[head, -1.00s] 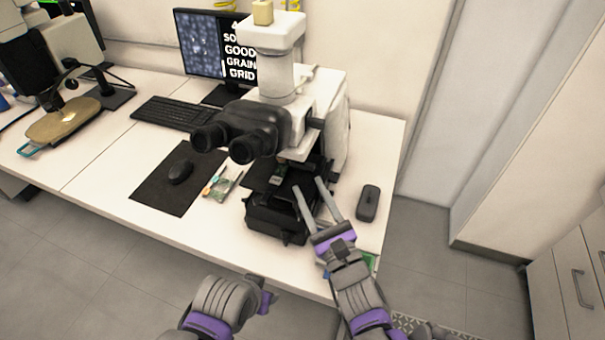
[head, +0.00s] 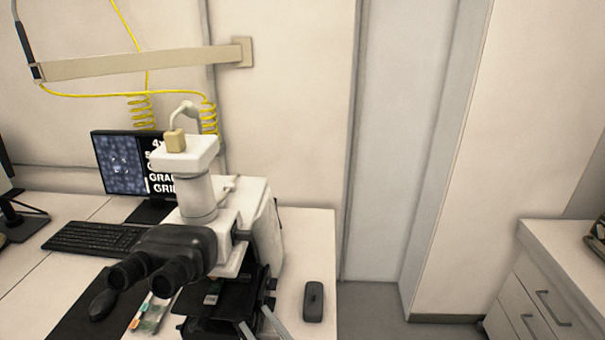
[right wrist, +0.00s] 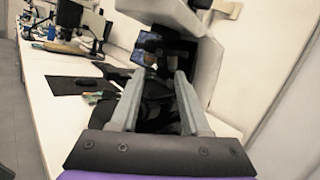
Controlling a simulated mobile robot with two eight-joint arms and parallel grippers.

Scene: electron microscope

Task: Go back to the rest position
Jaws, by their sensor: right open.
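The microscope (head: 195,200) stands upright on the white bench, its black eyepieces toward me and its dark stage at the lower right. My right gripper (head: 254,316) shows only as two grey fingertips at the bottom edge of the head view, in front of the stage. In the right wrist view my right gripper (right wrist: 158,73) has its fingers apart, nothing held between them, with dark microscope parts beyond. My left gripper is outside both current views.
A small dark grey box (head: 313,301) lies right of the microscope near the bench's right edge. A monitor (head: 122,163), keyboard (head: 95,238) and mouse (head: 103,305) are on the left. A drawer cabinet (head: 545,290) stands far right, with open floor between.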

